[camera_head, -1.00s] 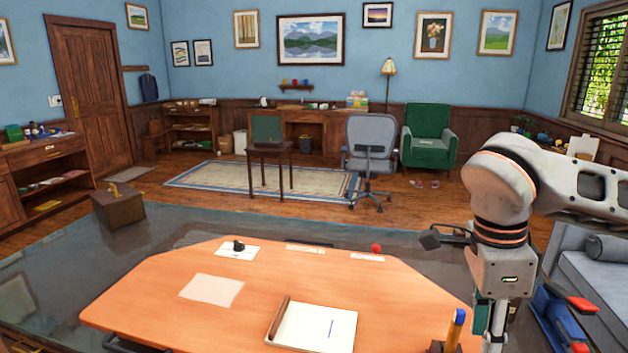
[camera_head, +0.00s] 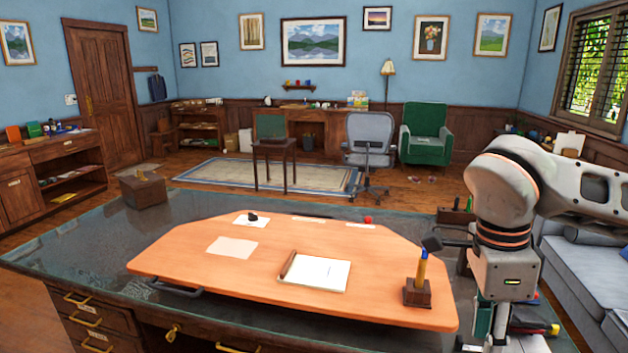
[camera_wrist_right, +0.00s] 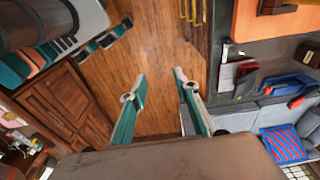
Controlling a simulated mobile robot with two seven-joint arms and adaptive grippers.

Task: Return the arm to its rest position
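My right arm comes in from the right in the head view, and its gripper (camera_head: 490,340) points down at the desk's right end, cut off by the bottom edge. In the right wrist view the two fingers of this gripper (camera_wrist_right: 162,82) stand apart with only wooden floor between them. It holds nothing.
The large desk (camera_head: 100,240) bears an orange board (camera_head: 200,270) with a notepad (camera_head: 318,272) and a pen stand (camera_head: 417,292). A grey sofa (camera_head: 590,285) stands right of my right arm. Wooden floor (camera_wrist_right: 150,45) lies clear below the gripper.

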